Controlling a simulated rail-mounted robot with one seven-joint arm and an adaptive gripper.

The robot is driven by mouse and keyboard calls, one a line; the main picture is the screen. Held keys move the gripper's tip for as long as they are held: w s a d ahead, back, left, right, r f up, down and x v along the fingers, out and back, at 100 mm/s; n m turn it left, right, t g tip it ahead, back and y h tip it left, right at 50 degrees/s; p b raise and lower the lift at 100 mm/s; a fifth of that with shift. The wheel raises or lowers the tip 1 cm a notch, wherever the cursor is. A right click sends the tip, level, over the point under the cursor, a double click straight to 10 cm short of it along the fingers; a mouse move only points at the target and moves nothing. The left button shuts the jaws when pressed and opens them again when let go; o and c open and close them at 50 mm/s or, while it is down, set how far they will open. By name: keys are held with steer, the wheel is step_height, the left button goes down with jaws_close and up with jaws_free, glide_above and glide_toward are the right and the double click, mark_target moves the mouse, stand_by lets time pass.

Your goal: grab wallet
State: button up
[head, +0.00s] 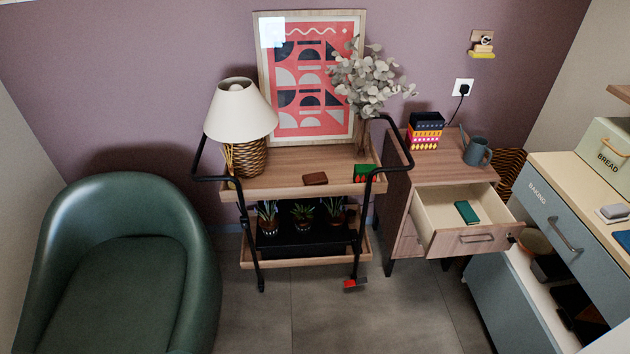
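A small brown folded item (316,178), which looks like a leather wallet, lies flat on the top shelf of the wooden cart (290,165), near its front edge. A flat green item (467,211) lies in the open drawer (440,200) of the wooden cabinet; it could also be a wallet, but I cannot tell. My gripper is not in view.
A lamp (240,110), a framed picture (285,100), a vase of leaves (365,85) and a small green box (364,173) share the cart top. A green armchair (115,270) stands left. A blue-grey drawer unit (540,215) stands right.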

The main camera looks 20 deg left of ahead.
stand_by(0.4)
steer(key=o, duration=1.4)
